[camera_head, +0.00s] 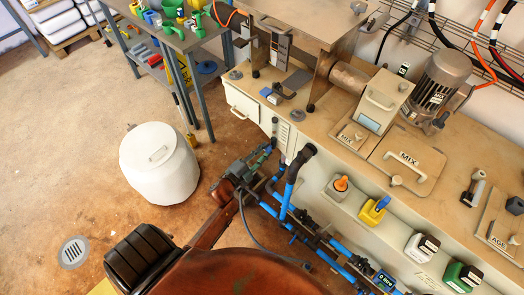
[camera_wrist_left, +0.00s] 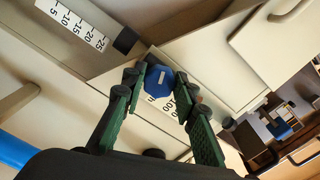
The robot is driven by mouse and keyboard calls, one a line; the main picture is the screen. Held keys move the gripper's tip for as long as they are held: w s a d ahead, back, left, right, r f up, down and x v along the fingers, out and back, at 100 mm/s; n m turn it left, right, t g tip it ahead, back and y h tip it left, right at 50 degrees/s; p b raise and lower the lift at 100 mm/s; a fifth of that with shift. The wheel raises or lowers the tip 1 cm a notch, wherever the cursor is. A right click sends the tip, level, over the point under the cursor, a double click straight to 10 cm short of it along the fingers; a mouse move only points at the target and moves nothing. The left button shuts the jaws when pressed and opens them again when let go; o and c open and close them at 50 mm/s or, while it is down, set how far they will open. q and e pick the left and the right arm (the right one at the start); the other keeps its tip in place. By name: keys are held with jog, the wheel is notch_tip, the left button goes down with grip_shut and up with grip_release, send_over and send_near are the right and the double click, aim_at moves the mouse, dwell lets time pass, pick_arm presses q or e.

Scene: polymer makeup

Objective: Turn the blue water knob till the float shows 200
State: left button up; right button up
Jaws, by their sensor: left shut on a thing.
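The blue knob (camera_wrist_left: 158,79) is in the left wrist view, an angular blue cap with a pale mark on top. A white scale plate (camera_wrist_left: 170,106) with numbers, 100 among them, lies partly hidden behind it. My left gripper (camera_wrist_left: 157,82) has its green fingers on both sides of the knob, shut on it. In the head view my left gripper (camera_head: 264,151) is at the front of the beige machine; the knob is hidden there. A printed scale (camera_wrist_left: 78,25) running from 5 to 25 shows at the upper left of the wrist view. I cannot make out a float. My right gripper is not in view.
Blue pipes (camera_head: 284,205) and black fittings run just right of my left gripper. A white drum (camera_head: 159,163) stands on the floor to the left. The floor at far left is open.

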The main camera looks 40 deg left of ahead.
pick_arm(q)
jog(key=shift+n+p, duration=0.3)
jog(key=shift+n, duration=0.2)
jog(key=shift+f+n, duration=0.1)
jog(key=shift+n, duration=0.2)
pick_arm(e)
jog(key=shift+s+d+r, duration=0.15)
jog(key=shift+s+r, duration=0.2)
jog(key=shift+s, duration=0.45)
pick_arm(q)
jog(key=o, duration=1.1)
jog(key=s, duration=1.2)
jog(key=shift+a, duration=0.45)
